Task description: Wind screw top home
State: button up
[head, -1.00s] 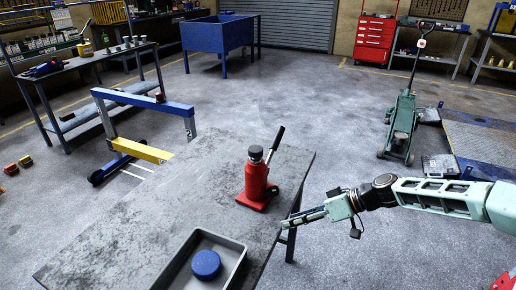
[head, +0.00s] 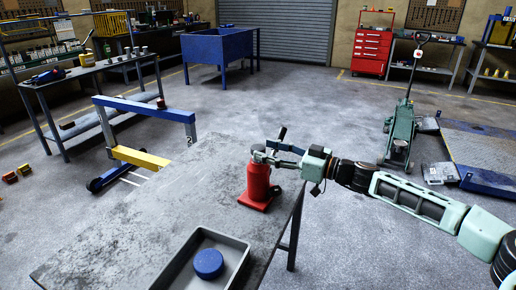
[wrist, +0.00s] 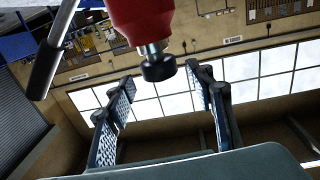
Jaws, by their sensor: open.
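The red bottle jack (head: 257,183) stands upright near the right edge of the grey table. In the wrist view its red body (wrist: 140,18) hangs upside down, with a bright screw stem and black round screw top (wrist: 159,68). A short length of stem shows between body and top. My gripper (head: 268,154) is at the height of the screw top. In the wrist view my gripper (wrist: 160,78) is open, one finger on each side of the top, with gaps visible. In the head view the fingers partly hide the top.
The jack's dark handle (wrist: 47,62) slants up beside the body, close to my gripper. A grey tray (head: 172,278) with a blue round lid (head: 208,263) sits at the table's front. The table (head: 130,225) is otherwise clear.

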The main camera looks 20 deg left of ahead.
aim_at(258, 147)
jog(key=shift+w+a, duration=0.15)
jog(key=shift+a, duration=0.75)
jog(key=shift+w+a, duration=0.1)
jog(key=shift+a, duration=0.75)
jog(key=c, duration=1.2)
jog(key=shift+f, duration=0.1)
jog(key=shift+f+m+t+b, duration=0.1)
jog(key=shift+m+t+b, duration=0.2)
jog(key=shift+t+b, duration=0.35)
